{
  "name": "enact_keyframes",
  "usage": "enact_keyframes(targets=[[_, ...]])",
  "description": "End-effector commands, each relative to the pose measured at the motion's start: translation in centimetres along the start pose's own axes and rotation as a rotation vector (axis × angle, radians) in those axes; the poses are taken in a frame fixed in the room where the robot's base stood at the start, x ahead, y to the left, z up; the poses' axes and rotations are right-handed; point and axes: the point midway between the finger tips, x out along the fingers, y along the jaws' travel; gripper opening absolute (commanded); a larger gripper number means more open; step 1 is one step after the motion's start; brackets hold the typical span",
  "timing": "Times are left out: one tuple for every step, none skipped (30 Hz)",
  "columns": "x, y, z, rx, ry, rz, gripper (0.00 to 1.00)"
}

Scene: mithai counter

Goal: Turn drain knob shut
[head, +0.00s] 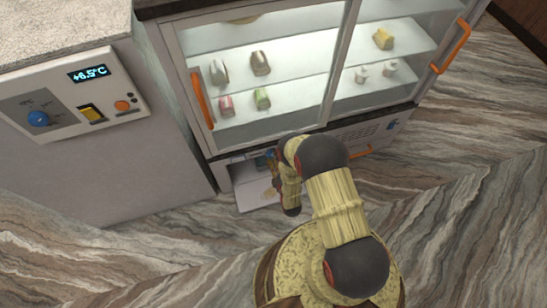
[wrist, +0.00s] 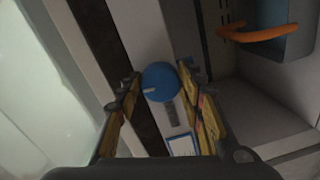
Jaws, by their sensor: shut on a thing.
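The blue round drain knob (wrist: 161,80) sits on a pale panel in the wrist view, with a short white mark on its left part. My gripper (wrist: 160,88) is shut on the knob, one finger on each side of it. In the head view, my gripper (head: 270,160) is low at the front of the display cabinet, by an open lower compartment (head: 246,174). My arm and gripper largely hide the knob there. A small blue-edged label (wrist: 182,145) is below the knob in the wrist view.
The glass display cabinet (head: 216,157) has orange door handles (head: 202,100). A control panel (head: 68,113) with a blue dial (head: 38,119) is on the counter at left. An orange handle (wrist: 258,34) on a grey box lies right of my gripper. Open marbled floor spreads around.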

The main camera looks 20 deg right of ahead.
Motion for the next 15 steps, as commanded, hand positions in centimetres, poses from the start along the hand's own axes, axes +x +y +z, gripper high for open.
enact_keyframes(targets=[[0.14, 0.03, -0.07, -0.018, 0.001, 0.001, 0.13], [0.14, 0.04, -0.07, -0.027, 0.0, 0.001, 0.13], [0.14, 0.04, -0.07, -0.039, 0.0, 0.001, 0.13], [0.13, 0.04, -0.07, -0.047, -0.001, 0.001, 0.13], [0.13, 0.05, -0.07, -0.054, -0.001, 0.001, 0.13], [0.13, 0.05, -0.07, -0.06, -0.002, 0.001, 0.13], [0.12, 0.05, -0.07, -0.065, -0.002, 0.001, 0.13], [0.12, 0.05, -0.07, -0.069, -0.002, 0.001, 0.13], [0.12, 0.05, -0.07, -0.073, -0.002, 0.001, 0.13], [0.12, 0.05, -0.07, -0.075, -0.002, 0.001, 0.13], [0.12, 0.05, -0.08, -0.077, -0.002, 0.001, 0.13], [0.12, 0.05, -0.08, -0.079, -0.002, 0.001, 0.13], [0.12, 0.05, -0.08, -0.079, -0.002, 0.001, 0.13], [0.12, 0.05, -0.08, -0.079, -0.002, 0.001, 0.13], [0.12, 0.05, -0.08, -0.08, -0.002, 0.001, 0.13]])
